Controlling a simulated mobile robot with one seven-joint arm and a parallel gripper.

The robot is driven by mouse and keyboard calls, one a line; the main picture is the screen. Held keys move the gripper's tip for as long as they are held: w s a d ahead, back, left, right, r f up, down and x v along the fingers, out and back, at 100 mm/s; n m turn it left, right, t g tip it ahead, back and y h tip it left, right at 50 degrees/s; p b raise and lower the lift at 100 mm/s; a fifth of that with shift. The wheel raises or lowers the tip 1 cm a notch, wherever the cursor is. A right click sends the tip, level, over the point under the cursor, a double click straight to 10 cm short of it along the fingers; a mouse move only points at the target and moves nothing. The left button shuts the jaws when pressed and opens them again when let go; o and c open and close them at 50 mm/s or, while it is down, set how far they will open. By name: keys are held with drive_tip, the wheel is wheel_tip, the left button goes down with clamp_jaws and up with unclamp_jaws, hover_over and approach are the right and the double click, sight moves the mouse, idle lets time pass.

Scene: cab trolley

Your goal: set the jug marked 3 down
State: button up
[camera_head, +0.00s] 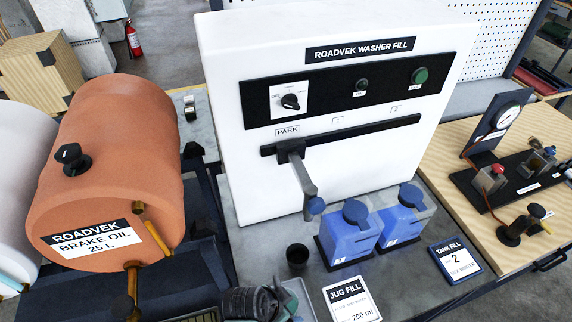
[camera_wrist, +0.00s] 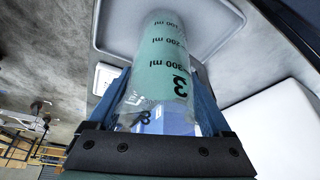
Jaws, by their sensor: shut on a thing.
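The jug marked 3 (camera_wrist: 160,60) is a clear cylinder with a black 3 and ml marks, and it looks green up to about the 300 ml mark. It stands between the two blue fingers of my gripper (camera_wrist: 158,88), which are shut on it. In the wrist view its base is over a grey tray with a pale rim (camera_wrist: 101,40); I cannot tell whether it touches. In the head view my dark gripper is at the bottom edge, beside the tray (camera_head: 303,297), and largely hides the jug.
A white washer-fill panel (camera_head: 240,100) with a spout (camera_head: 305,180) stands behind. An orange brake-oil drum (camera_head: 110,160) is at left.

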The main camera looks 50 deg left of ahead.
drive_tip(key=shift+w, duration=0.1)
drive_tip(key=shift+f, duration=0.15)
drive_tip(key=o, duration=1.6)
drive_tip(key=shift+c, duration=0.2)
